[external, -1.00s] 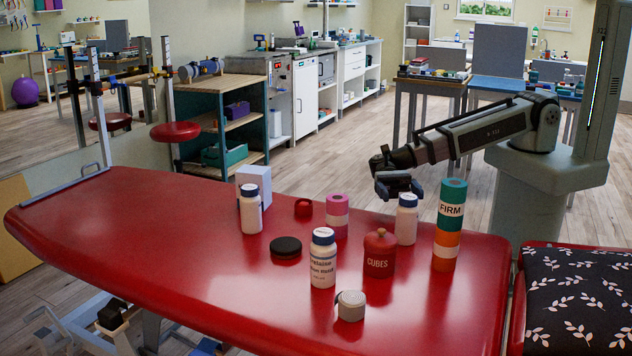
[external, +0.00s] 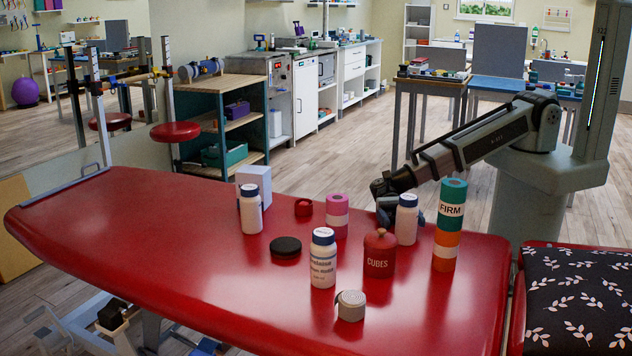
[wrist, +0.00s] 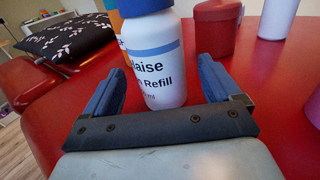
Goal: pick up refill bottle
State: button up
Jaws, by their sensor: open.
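The refill bottle (wrist: 155,62) is white with a blue cap. Its label shows part of the word "Refill" in the wrist view. It stands upright on the red table, and in the external view the same bottle (external: 407,222) is just right of my gripper (external: 386,207). In the wrist view my gripper (wrist: 158,85) is open, with a blue finger to each side of the bottle. There is a gap between the right finger and the bottle. The left finger is close to it, and I cannot tell whether they touch. The cap's top is cut off there.
A red "CUBES" jar (external: 379,260) and a "FIRM" roll (external: 449,240) stand close by the bottle. A pink roll (external: 337,222) is to its left. Two similar white bottles stand at the front (external: 323,265) and left (external: 250,214). The table's left side is clear.

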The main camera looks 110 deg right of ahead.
aim_at(410, 229)
jog(key=shift+w+a, duration=0.25)
jog(key=shift+a, duration=0.9)
jog(key=shift+w+a, duration=0.2)
jog(key=shift+a, duration=0.9)
jog(key=c, duration=1.2)
jog(key=shift+c, duration=0.2)
jog(key=shift+r, duration=0.15)
